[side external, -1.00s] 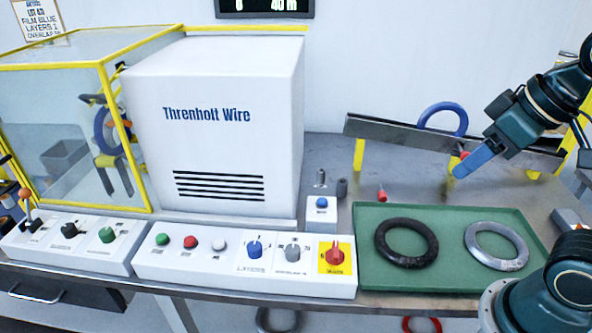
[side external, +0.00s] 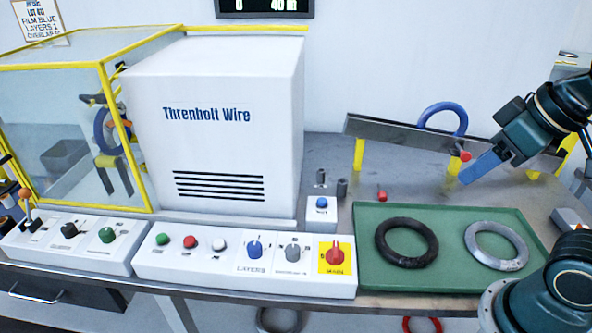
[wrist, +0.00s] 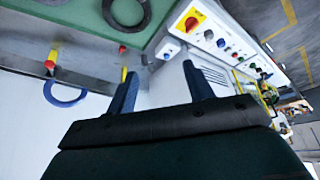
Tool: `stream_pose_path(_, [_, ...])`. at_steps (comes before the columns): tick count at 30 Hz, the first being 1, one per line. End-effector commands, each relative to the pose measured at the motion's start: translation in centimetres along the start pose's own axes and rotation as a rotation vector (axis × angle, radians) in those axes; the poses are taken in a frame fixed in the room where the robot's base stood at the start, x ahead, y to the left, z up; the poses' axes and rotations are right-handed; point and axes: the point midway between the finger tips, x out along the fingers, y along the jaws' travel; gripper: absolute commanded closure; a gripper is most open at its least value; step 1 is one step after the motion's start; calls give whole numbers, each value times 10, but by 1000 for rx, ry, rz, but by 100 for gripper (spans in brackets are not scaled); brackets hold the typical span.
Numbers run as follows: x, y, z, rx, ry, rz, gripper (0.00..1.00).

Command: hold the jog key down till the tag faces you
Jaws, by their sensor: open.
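The control panel (side external: 245,262) on the bench front carries green, red and white buttons, two knobs and a red switch on yellow. Its small labels are too blurred to show which is the jog key; the white button (side external: 219,246) is one candidate. A blue ring-shaped coil (side external: 101,131) stands behind the clear guard at left, partly hidden by the white housing. I cannot make out a tag on it. My gripper (side external: 468,175) is open and empty, high over the bench at right, far from the buttons. The panel (wrist: 215,38) also shows in the wrist view.
A green tray (side external: 450,224) holds a black ring (side external: 406,243) and a grey ring (side external: 496,246). A sloped rail (side external: 400,134) with a blue ring (side external: 443,118) stands behind. The white housing (side external: 215,130) rises behind the panel; a small blue-button box (side external: 322,212) stands beside it.

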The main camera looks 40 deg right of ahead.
Motion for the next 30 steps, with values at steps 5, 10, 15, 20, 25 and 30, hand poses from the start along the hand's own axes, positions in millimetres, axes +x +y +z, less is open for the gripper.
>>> stream_pose_path(5, [0, 0, 0, 0, 0, 0, 48])
stream_pose_path(10, [0, 0, 0, 0, 0, 0, 52])
stream_pose_path(15, [0, 0, 0, 0, 0, 0, 85])
stream_pose_path(20, [0, 0, 0, 0, 0, 0, 100])
stream_pose_path(25, [0, 0, 0, 0, 0, 0, 100])
stream_pose_path(30, [0, 0, 0, 0, 0, 0, 100])
